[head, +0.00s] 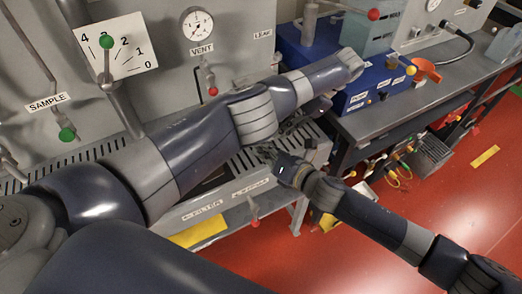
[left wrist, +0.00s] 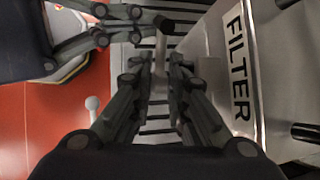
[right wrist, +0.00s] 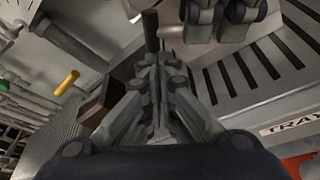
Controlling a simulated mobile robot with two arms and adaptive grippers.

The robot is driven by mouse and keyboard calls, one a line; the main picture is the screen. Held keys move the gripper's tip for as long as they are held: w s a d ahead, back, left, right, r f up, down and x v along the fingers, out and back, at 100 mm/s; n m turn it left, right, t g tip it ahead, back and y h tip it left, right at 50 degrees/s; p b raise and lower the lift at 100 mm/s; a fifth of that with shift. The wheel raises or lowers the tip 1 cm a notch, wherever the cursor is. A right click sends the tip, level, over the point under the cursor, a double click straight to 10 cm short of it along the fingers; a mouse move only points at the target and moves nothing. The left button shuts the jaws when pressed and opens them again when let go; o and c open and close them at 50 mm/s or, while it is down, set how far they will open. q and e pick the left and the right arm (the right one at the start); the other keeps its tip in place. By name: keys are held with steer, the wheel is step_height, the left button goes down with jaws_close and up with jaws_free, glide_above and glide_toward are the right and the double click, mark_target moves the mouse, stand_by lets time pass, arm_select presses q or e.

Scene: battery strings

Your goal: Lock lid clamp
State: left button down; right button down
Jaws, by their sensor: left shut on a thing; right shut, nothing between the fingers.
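A metal lever with a black tip (left wrist: 162,25), which looks like the clamp handle, stands between the fingers of my left gripper (left wrist: 158,62) in the left wrist view. That gripper is shut on it. A black-tipped handle (right wrist: 151,30) also shows in the right wrist view, just beyond my right gripper (right wrist: 160,62), which is shut and empty. In the head view my right gripper (head: 270,153) is close over the slotted bench, beside my left arm. My left gripper is mostly hidden there by its own arm. The lid and the clamp's seat cannot be made out.
The slotted bench carries a FILTER label (head: 203,212); a TRAY label (right wrist: 292,126) shows in the right wrist view. A panel with a VENT gauge (head: 197,24) stands behind. A blue box (head: 345,90) sits on the bench at right. Both grippers are close together.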

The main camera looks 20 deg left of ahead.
arm_select(q)
steer(key=shift+s+d+f, duration=0.1)
steer(key=shift+f, duration=0.1)
arm_select(e)
steer(key=shift+w+d+r, duration=0.15)
steer(key=shift+w+r, duration=0.2)
steer(key=shift+r, duration=0.35)
arm_select(q)
steer(key=c, duration=1.7)
jaws_free()
arm_select(e)
steer(key=shift+d, duration=0.1)
arm_select(q)
steer(key=shift+r, duration=0.15)
arm_select(e)
steer(key=shift+f, duration=0.15)
